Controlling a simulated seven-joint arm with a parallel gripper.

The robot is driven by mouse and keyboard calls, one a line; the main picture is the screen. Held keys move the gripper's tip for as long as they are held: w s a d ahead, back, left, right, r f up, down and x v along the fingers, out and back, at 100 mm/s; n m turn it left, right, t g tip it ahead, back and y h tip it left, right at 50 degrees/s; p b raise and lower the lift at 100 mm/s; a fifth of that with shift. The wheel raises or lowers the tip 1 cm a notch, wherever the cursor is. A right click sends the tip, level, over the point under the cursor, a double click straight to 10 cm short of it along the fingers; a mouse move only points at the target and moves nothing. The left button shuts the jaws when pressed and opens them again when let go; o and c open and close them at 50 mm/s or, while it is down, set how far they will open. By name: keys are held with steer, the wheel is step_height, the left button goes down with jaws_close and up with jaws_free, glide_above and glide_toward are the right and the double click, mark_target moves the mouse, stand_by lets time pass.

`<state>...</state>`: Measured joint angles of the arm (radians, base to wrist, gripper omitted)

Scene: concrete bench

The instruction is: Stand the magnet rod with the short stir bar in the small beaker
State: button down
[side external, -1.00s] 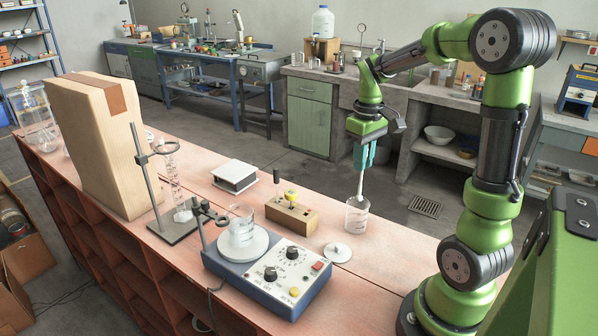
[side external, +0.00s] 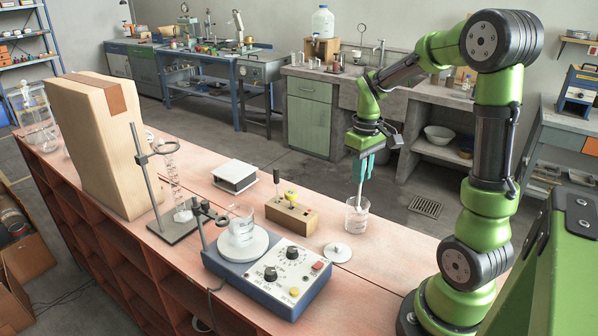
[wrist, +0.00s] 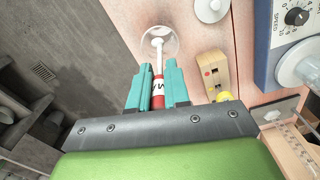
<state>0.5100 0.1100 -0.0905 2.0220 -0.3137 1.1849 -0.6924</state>
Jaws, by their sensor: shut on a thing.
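My gripper (side external: 363,172) is shut on the magnet rod (side external: 360,194), which hangs upright below the teal fingers. In the wrist view the rod's red and white handle (wrist: 157,99) sits between the fingertips of my gripper (wrist: 155,72). The rod's white shaft points down into the small beaker (side external: 357,222), a clear glass with white marks near the bench's far edge. In the wrist view the beaker (wrist: 173,40) surrounds the rod's lower end. I cannot make out the short stir bar at the tip, nor whether the tip touches the beaker's floor.
A white disc (side external: 338,252) lies in front of the small beaker. A wooden block (side external: 300,216) with a yellow piece stands to its left. The stirrer hotplate (side external: 292,268) carries a larger beaker (side external: 242,232). A clamp stand (side external: 172,232) is further left.

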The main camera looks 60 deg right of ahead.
glide_above(358, 206)
steer(key=shift+d+f, duration=0.15)
steer(key=shift+f, duration=2.25)
steer(key=shift+c, duration=2.3)
jaws_free()
steer(key=shift+w, duration=0.1)
steer(key=shift+r, duration=0.1)
steer(key=shift+r, duration=3.45)
steer(key=shift+f+m, duration=0.1)
steer(key=shift+m, duration=0.2)
steer(key=s+a+r+t+y, duration=0.1)
steer(key=s+a+r+t, duration=0.1)
steer(key=a, duration=0.9)
steer(key=s+a+r+t+y, duration=0.1)
steer(key=a+r+t, duration=0.4)
steer(key=a, duration=0.6)
steer(key=shift+s+a+r+m, duration=0.2)
steer(key=shift+s+m, duration=0.1)
steer(key=shift+s, duration=0.45)
